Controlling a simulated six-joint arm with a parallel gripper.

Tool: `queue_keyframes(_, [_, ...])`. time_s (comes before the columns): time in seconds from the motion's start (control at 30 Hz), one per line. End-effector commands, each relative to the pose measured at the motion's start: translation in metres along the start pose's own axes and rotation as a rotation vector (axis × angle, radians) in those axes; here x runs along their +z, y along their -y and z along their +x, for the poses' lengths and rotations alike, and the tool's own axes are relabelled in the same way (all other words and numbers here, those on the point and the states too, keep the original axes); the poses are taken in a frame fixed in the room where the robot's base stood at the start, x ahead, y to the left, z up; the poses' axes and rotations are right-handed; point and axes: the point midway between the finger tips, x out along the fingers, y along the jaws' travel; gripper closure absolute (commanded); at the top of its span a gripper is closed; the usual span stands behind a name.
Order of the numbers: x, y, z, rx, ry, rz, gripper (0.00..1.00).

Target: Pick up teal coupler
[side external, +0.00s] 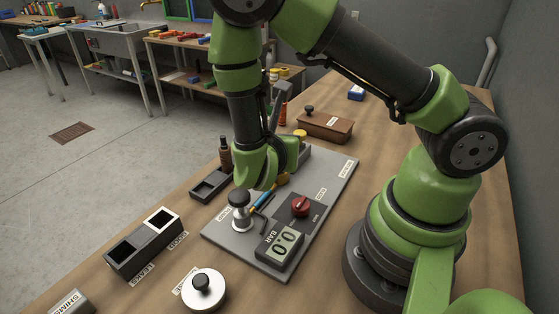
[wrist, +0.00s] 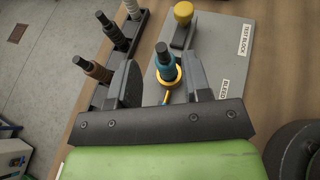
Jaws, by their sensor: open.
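The teal coupler (wrist: 165,67) shows in the wrist view, with a black stem on top and a yellow ring around its lower part. It stands at the grey plate (wrist: 213,65). My open gripper (wrist: 161,75) has one dark finger on each side of it in the picture, with visible gaps. I cannot tell how far the fingertips are above the plate.
A dark rack (wrist: 132,42) holding several couplers stands left of my gripper. A yellow knob (wrist: 183,12) stands on the test block beyond. The side view shows a red knob (side external: 301,204), a gauge (side external: 280,245), a silver post (side external: 240,213) and a wooden box (side external: 325,127).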

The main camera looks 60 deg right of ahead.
Motion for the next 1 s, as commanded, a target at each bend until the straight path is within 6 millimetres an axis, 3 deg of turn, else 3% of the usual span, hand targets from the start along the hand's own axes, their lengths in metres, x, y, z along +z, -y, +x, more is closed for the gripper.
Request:
queue_keyframes(0.27, [0.0,0.002,0.026,-0.006,-0.001,0.002,0.56])
queue_keyframes(0.5, [0.0,0.002,0.06,-0.006,-0.002,0.003,0.56])
queue_keyframes(0.8, [0.0,0.002,0.066,-0.001,-0.002,0.003,0.56])
queue_keyframes(0.87, [0.0,0.002,0.066,-0.001,-0.002,0.003,0.65])
queue_keyframes(1.0, [0.0,0.002,0.066,-0.001,-0.002,0.003,0.97])
